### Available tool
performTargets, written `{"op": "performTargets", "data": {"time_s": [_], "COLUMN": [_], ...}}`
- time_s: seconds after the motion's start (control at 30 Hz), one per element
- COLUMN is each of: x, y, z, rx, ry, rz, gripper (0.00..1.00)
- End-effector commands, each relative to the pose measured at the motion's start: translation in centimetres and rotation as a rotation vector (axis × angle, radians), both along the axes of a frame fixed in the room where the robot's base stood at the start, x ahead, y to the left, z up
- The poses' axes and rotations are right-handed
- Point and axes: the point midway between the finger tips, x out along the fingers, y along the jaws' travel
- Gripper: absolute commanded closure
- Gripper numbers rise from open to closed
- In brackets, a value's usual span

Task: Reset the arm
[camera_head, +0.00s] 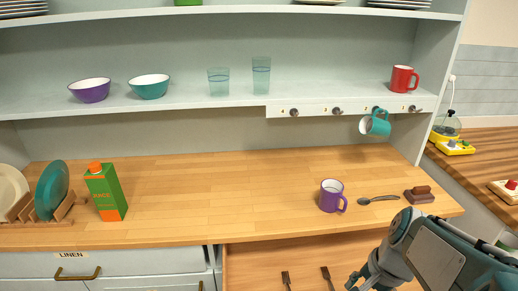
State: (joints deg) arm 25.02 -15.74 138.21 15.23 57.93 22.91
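My arm reaches in from the bottom right corner, in front of the wooden counter. Its far end, with my gripper (358,281), points down and left over an open wooden drawer (252,262). The bottom edge of the picture cuts the drawer off. The fingers are small and partly hidden, so I cannot tell if they are open or hold anything.
The counter (230,180) holds a green carton (106,195), a rack with plates (50,190), a purple mug (331,196), a spoon (378,200) and a brown block (419,195). A teal mug (375,125) hangs from a hook. Two dark utensils (327,277) lie in the drawer.

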Motion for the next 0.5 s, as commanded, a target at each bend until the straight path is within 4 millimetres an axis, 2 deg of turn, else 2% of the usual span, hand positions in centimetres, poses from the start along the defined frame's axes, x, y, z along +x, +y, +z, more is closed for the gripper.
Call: {"op": "performTargets", "data": {"time_s": [0.1,0.3,0.5], "x": [-0.3,-1.4,-2.4], "y": [2.3,5.4,7.1], "z": [2.4,5.9,8.0], "rx": [-0.121,-0.32,-0.448], "ry": [-0.119,-0.311,-0.435], "rz": [0.246,0.634,0.866], "gripper": [0.46,0.46,0.46]}}
